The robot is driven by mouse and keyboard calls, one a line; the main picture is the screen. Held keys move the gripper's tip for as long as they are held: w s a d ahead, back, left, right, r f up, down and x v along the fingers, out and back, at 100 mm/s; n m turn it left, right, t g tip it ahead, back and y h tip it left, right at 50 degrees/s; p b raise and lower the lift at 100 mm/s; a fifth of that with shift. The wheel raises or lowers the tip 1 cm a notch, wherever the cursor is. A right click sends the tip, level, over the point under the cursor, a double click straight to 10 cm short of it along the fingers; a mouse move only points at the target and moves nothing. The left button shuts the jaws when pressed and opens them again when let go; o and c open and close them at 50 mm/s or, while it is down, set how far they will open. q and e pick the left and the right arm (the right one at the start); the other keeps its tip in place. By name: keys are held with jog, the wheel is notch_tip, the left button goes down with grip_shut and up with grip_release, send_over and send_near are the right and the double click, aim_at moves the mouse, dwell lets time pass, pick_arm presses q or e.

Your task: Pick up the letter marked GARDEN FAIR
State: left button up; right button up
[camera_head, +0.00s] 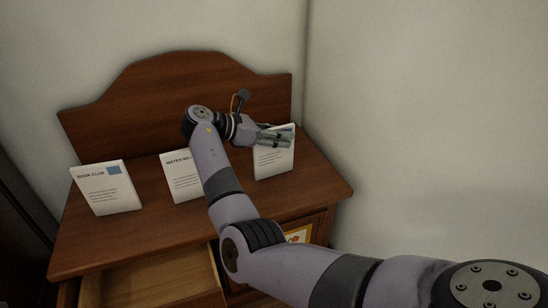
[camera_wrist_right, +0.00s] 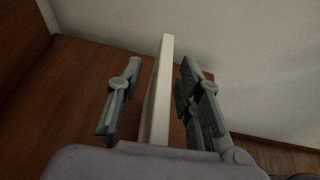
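Three white letters stand on the brown wooden dresser top (camera_head: 150,232). The left one reads BOOK CLUB (camera_head: 107,188). The middle one starts WATER (camera_head: 180,178), and my right arm covers part of it. The heading of the right letter (camera_head: 272,163) is hidden behind my right gripper (camera_head: 286,135), so I cannot read it. In the right wrist view this letter (camera_wrist_right: 160,90) shows edge-on between the two fingers of the gripper (camera_wrist_right: 157,92). The fingers are open, with a clear gap on the left side and a smaller one on the right. My left gripper is not in view.
A tall curved wooden backboard (camera_head: 120,105) rises behind the letters, with walls beyond. An open drawer (camera_head: 160,280) sticks out at the front left. A colourful picture (camera_head: 298,234) shows at the front right, partly behind my arm.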

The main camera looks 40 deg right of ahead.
jog(key=shift+c, duration=0.5)
grip_shut()
jog(key=shift+r, duration=0.1)
